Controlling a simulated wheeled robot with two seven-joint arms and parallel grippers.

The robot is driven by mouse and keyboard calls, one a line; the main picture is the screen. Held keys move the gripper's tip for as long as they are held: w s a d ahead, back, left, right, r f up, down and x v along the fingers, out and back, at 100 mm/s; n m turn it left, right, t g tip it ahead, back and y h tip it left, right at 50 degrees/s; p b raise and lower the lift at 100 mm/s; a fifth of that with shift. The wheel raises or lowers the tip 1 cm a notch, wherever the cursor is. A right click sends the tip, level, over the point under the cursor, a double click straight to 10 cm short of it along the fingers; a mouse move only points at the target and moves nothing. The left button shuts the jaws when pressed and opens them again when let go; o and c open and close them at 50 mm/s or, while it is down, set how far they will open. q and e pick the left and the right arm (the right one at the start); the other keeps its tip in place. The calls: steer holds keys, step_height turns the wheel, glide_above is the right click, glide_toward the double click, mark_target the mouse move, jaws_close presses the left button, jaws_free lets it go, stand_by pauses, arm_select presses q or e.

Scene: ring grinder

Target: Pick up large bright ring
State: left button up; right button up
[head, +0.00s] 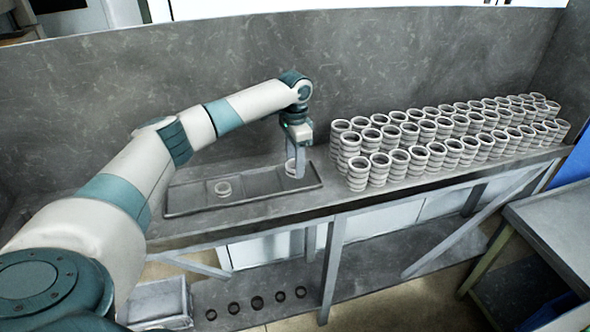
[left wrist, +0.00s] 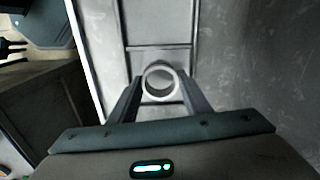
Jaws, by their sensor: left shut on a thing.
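A bright ring (left wrist: 145,85) sits between the fingers of my left gripper (left wrist: 158,92) in the left wrist view. The gripper is shut on it, with a finger on either side. In the head view my left gripper (head: 296,170) points down at the right end of a grey tray (head: 190,207), and the bright ring (head: 290,167) shows at its fingertips. I cannot tell whether the ring still touches the tray floor. My right gripper is not in view.
Many stacked light rings (head: 400,165) stand on the bench just right of the tray. A grey wall (head: 400,60) rises behind the bench. Several dark rings (head: 257,303) lie on the lower shelf. A separate table (head: 560,225) stands at the right.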

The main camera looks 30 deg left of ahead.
arm_select(q)
steer(key=shift+w+r+b, duration=0.1)
steer(key=shift+r+b, duration=0.25)
steer(key=shift+r, duration=0.4)
steer(key=s+d+r+b, duration=0.2)
steer(key=d+r, duration=0.5)
steer(key=d, duration=0.4)
steer(key=shift+d+r+b, duration=0.15)
steer(key=shift+d+b, duration=0.15)
steer(key=shift+b, duration=0.3)
steer(key=s+d+f+n, duration=0.3)
steer(key=s+d, duration=0.2)
steer(key=s, duration=0.5)
steer(key=s+d+f+n, duration=0.3)
steer(key=s+d+f, duration=0.1)
steer(key=s, duration=0.7)
steer(key=shift+s+d+n, duration=0.3)
steer(key=shift+d+n, duration=0.1)
steer(key=shift+d, duration=0.3)
steer(key=shift+a, duration=0.1)
